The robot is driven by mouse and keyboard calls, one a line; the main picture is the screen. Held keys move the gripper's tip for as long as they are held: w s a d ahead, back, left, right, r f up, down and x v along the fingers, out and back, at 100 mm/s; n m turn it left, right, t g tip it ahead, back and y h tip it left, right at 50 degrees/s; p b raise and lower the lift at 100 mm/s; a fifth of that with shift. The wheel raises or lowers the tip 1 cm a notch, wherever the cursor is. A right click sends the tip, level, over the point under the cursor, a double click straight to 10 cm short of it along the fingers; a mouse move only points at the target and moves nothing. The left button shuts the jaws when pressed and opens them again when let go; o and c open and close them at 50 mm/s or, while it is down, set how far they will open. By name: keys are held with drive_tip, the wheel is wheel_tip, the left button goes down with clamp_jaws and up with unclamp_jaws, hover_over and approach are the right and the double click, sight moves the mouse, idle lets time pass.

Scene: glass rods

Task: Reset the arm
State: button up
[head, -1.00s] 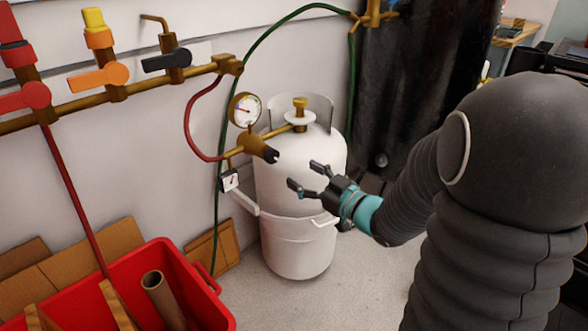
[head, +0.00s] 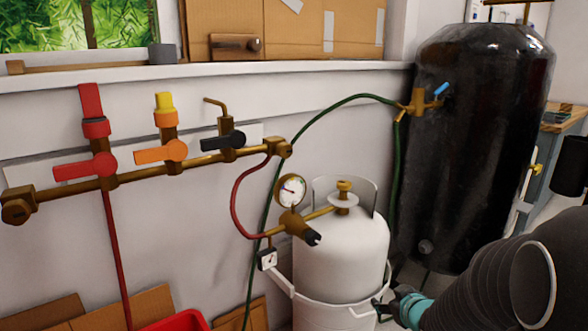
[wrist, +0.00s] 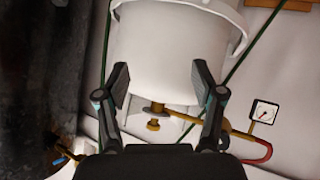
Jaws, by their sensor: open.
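My gripper (head: 388,306) is at the lower right of the head view, low in front of the white gas cylinder (head: 345,250). Part of it and the arm is cut off by the picture's bottom edge. In the wrist view, my gripper's two fingers (wrist: 160,85) are spread apart with nothing held between them. The cylinder's white body and its brass valve show beyond and between the fingers. I cannot tell from these views how far the fingers are from the cylinder.
A brass pipe (head: 140,178) with red, orange and black valve handles runs along the wall. A pressure gauge (head: 291,190) and red hose are beside the cylinder. A large black tank (head: 470,140) stands at the right. A red bin (head: 180,322) shows at the bottom.

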drive_tip(key=s+d+r+m+g+h, duration=0.2)
drive_tip(key=s+m+g+h, duration=0.4)
drive_tip(key=s, duration=0.8)
drive_tip(key=s+a+r+n+y, duration=0.1)
drive_tip(key=s+a+r+y, duration=0.4)
drive_tip(key=s+a+r, duration=0.5)
drive_tip(key=shift+s+a+n, duration=0.15)
drive_tip(key=shift+s+n, duration=0.15)
drive_tip(key=shift+s, duration=0.15)
idle(1.6)
